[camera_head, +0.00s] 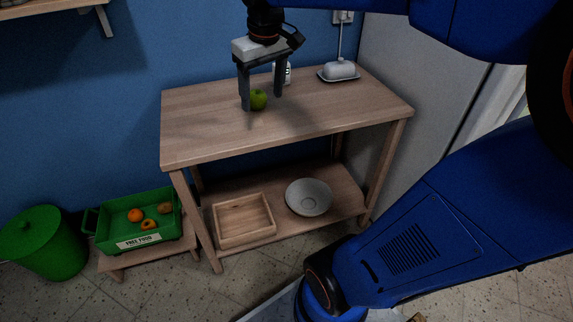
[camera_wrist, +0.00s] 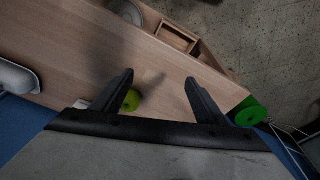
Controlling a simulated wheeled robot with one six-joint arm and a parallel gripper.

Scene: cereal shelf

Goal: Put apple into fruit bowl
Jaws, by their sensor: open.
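A green apple (camera_head: 258,99) rests on the wooden table's top (camera_head: 310,110). My gripper (camera_head: 262,101) is open above the tabletop with its fingers pointing down, and the apple appears between or just behind them. In the wrist view the apple (camera_wrist: 133,100) is close to the left finger, which partly hides it; the gripper (camera_wrist: 159,77) holds nothing. I cannot tell whether a finger touches the apple. A grey bowl (camera_head: 309,208), the likely fruit bowl, stands on the lower shelf at the right. Part of it shows at the wrist view's top edge (camera_wrist: 127,10).
A wooden box (camera_head: 245,240) sits left of the bowl on the lower shelf (camera_head: 345,195). A white butter dish (camera_head: 340,72) and a small white item (camera_head: 287,74) stand at the tabletop's back. A green crate (camera_head: 110,245) with fruit and a green bin (camera_head: 45,245) are left.

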